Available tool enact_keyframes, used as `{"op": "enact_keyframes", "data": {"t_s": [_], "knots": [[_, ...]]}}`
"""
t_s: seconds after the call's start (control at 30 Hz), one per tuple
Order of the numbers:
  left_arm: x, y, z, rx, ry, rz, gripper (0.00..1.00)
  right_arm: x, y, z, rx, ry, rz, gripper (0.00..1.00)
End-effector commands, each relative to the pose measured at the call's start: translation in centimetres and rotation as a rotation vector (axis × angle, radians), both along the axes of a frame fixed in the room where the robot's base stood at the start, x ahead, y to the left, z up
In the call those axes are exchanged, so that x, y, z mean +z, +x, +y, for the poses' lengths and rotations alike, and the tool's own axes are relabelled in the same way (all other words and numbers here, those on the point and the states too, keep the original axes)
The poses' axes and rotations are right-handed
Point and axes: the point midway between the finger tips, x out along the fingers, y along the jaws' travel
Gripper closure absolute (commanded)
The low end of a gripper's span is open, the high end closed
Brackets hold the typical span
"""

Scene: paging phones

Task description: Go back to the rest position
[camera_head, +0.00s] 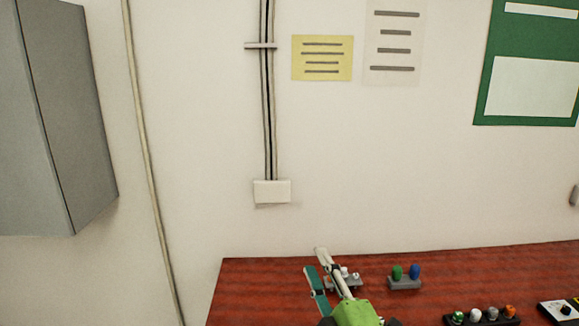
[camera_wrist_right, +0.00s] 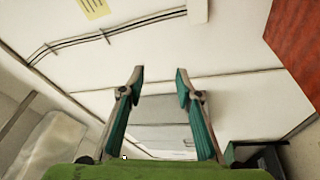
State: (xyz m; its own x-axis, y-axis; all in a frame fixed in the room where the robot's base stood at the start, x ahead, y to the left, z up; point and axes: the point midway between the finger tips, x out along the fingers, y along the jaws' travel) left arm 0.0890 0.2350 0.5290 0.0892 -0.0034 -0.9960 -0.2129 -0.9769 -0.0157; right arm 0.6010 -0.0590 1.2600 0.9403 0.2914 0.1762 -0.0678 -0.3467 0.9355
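My right gripper (camera_head: 316,259) shows at the bottom of the head view, in front of the left part of the red-brown table. It has a green body and teal-lined fingers. In the right wrist view my right gripper (camera_wrist_right: 160,72) has its two fingers apart, with nothing between them. Its body partly hides a small grey holder with white pieces (camera_head: 352,278) on the table. My left gripper is in neither view.
The table (camera_head: 250,290) also holds a grey stand with green and blue pieces (camera_head: 405,282), a dark strip with several coloured pieces (camera_head: 483,315) and a black-and-yellow device (camera_head: 562,310). A grey cabinet (camera_head: 60,120) hangs at left.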

Motion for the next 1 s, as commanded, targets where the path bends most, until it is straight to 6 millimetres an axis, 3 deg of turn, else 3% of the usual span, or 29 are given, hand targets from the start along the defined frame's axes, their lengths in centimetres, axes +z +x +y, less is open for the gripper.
{"op": "enact_keyframes", "data": {"t_s": [0.03, 0.17, 0.3, 0.4, 0.6, 0.87, 0.9, 1.0], "knots": [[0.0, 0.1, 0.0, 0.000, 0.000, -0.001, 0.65, -3.4, -0.8, -2.2, -0.055, 0.095, 0.139, 0.69], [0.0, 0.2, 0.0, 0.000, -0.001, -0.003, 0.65, -11.5, -4.0, -6.9, -0.199, 0.308, 0.462, 0.69], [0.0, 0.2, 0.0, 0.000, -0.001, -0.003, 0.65, -19.5, -10.2, -10.6, -0.363, 0.503, 0.781, 0.69], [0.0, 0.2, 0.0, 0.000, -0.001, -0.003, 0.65, -23.7, -15.2, -12.2, -0.474, 0.609, 0.971, 0.69], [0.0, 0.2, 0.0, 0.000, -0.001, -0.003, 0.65, -28.2, -23.6, -13.8, -0.648, 0.740, 1.233, 0.69], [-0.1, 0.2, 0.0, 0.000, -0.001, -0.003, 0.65, -30.8, -32.9, -14.6, -0.835, 0.835, 1.478, 0.69], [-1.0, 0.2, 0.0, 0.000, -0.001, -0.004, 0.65, -33.0, -32.0, -14.5, -0.831, 0.830, 1.473, 0.69], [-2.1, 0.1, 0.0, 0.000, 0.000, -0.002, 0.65, -36.5, -31.4, -14.4, -0.832, 0.824, 1.479, 0.69]]}}
